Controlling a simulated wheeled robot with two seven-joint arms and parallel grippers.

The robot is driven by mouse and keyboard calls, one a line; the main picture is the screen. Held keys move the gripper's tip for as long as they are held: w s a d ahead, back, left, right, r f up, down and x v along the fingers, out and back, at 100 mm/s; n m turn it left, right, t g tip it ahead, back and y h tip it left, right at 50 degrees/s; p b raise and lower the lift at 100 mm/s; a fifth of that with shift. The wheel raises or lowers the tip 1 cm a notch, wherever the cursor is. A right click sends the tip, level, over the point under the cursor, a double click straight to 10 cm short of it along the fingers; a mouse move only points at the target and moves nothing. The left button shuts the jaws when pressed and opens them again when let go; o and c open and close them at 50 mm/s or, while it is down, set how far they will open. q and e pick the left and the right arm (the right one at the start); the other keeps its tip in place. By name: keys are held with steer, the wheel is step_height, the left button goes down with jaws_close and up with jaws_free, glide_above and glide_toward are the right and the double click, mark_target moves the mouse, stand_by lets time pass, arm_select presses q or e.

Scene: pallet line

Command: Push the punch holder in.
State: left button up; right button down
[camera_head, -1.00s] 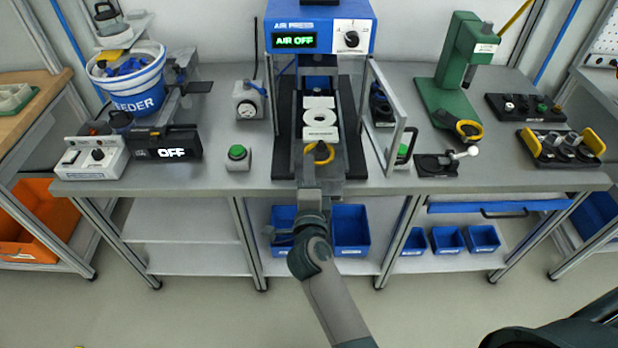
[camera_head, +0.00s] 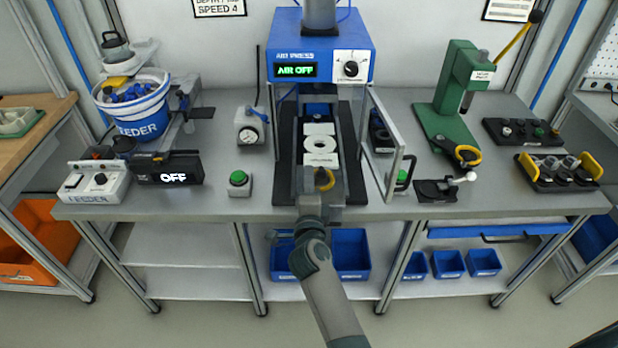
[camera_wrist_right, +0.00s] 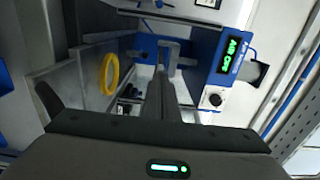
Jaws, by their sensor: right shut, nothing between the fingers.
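The air press (camera_head: 322,45) stands at the back middle of the bench, its display reading AIR OFF. Contact cannot be told. My left gripper is out of view.
A clear guard door (camera_head: 392,150) stands open to the right of the slide. A green button box (camera_head: 239,182) is to the left. A green hand press (camera_head: 450,105) and black fixtures stand further right. The feeder (camera_head: 130,108) is at far left.

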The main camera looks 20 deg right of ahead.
steer(key=p, duration=0.2)
glide_toward(309, 126)
steer(key=x, duration=0.3)
steer(key=b+x, duration=0.1)
steer(key=x, duration=0.2)
steer(key=b+x, duration=0.1)
steer(key=x, duration=0.2)
steer(key=shift+w+f, duration=0.2)
steer(key=shift+f, duration=0.1)
steer(key=shift+w, duration=0.25)
steer(key=shift+d+r, duration=0.1)
steer(key=shift+r, duration=0.25)
